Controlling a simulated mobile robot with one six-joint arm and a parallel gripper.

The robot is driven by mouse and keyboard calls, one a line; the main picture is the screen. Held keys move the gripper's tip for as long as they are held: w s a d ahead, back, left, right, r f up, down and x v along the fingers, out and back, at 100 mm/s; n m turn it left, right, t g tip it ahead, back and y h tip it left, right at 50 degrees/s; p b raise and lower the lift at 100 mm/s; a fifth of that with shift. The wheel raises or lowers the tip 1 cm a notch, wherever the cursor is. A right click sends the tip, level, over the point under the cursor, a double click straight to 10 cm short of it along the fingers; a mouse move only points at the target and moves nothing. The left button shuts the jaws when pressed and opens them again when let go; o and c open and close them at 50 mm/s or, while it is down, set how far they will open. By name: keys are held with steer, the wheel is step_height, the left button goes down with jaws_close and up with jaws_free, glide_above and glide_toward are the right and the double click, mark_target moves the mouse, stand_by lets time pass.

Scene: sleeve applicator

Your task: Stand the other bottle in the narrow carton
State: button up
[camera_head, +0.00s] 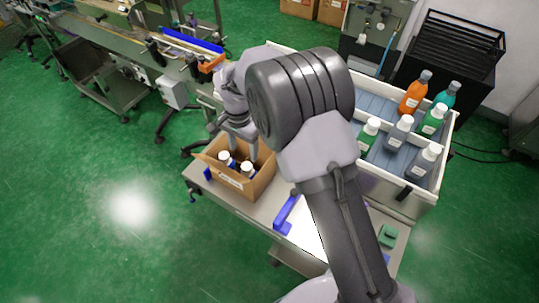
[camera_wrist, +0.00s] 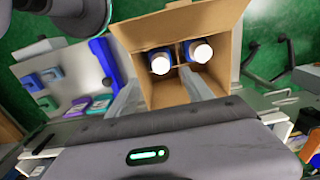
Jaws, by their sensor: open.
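The narrow carton (camera_head: 262,180) is an open brown cardboard box on the table's left end. In the wrist view the carton (camera_wrist: 226,22) shows its flaps folded out. Two blue bottles with white caps stand inside it side by side: one bottle (camera_head: 225,157) at left and another bottle (camera_head: 247,169) at right. In the wrist view the bottles show mainly as caps, the left one (camera_wrist: 160,62) and the right one (camera_wrist: 198,52). My gripper (camera_wrist: 160,83) is open, its fingers apart at the carton's mouth near the left bottle, with nothing visibly held. My arm partly hides the gripper in the head view.
A white-walled crate (camera_head: 411,200) at right holds several capped bottles, including an orange bottle (camera_head: 409,98). A blue bracket (camera_head: 287,213) stands on the table right of the carton. A conveyor (camera_head: 118,43) runs behind at left. Green floor is open at left.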

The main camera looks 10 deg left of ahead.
steer(key=s+d+r+t+y, duration=0.1)
steer(key=s+d+r, duration=0.2)
steer(key=d+r, duration=0.7)
steer(key=s+d+r+t+y, duration=0.1)
steer(key=s+d+r+t, duration=0.15)
steer(key=d+r, duration=0.7)
steer(key=s+d+r+t, duration=0.1)
steer(key=s+d+r, duration=0.1)
steer(key=s, duration=0.6)
steer(key=s+d+r+t, duration=0.1)
steer(key=s+d+r, duration=0.2)
steer(key=s, duration=0.6)
steer(key=shift+s+d+r, duration=0.2)
steer(key=shift+d+r, duration=0.05)
steer(key=shift+d, duration=0.85)
